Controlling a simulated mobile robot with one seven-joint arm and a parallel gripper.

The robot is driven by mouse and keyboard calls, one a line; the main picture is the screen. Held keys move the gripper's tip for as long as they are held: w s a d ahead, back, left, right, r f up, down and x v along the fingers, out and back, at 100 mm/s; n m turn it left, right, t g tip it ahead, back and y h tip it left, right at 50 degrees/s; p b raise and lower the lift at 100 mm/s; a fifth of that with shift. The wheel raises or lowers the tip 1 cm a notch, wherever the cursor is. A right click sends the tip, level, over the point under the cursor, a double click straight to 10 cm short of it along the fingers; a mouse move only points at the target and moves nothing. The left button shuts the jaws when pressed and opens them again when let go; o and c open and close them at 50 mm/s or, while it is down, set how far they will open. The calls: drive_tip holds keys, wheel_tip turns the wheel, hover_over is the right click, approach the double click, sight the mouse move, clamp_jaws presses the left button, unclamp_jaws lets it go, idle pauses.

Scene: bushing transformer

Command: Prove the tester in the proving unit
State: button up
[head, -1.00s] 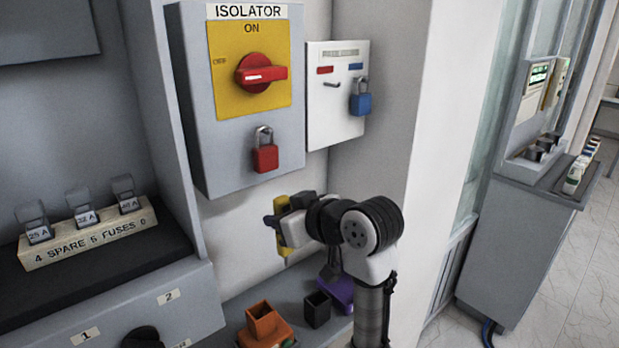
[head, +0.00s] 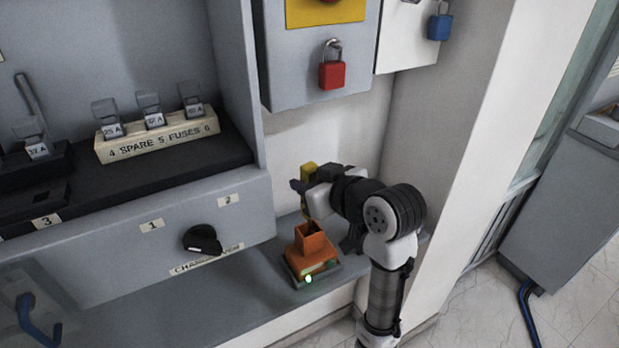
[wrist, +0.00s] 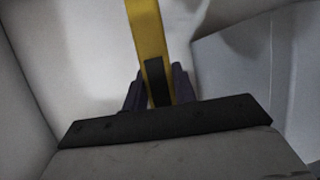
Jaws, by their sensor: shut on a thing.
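My gripper (head: 303,187) is shut on the yellow tester (head: 309,174), held upright. In the wrist view the yellow tester (wrist: 144,35) stands between the dark fingers (wrist: 158,95), with a black patch on its lower part. Its lower end is hidden there. The orange proving unit (head: 312,262) sits on the grey ledge, with an open square socket (head: 310,238) on top and a lit green lamp (head: 307,279) in front. In the head view my gripper and the tester are above the socket, apart from it.
A grey panel with a black changeover knob (head: 203,240) is left of the unit. A fuse block (head: 157,138) stands on the black shelf. The isolator box with a red padlock (head: 332,70) hangs above. The ledge (head: 225,300) is clear left of the unit.

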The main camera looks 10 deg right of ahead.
drive_tip(key=shift+f+b, duration=2.45)
drive_tip(key=shift+f, duration=0.9)
drive_tip(key=shift+f, duration=0.15)
drive_tip(key=shift+r+p, duration=3.7)
drive_tip(key=shift+r, duration=0.9)
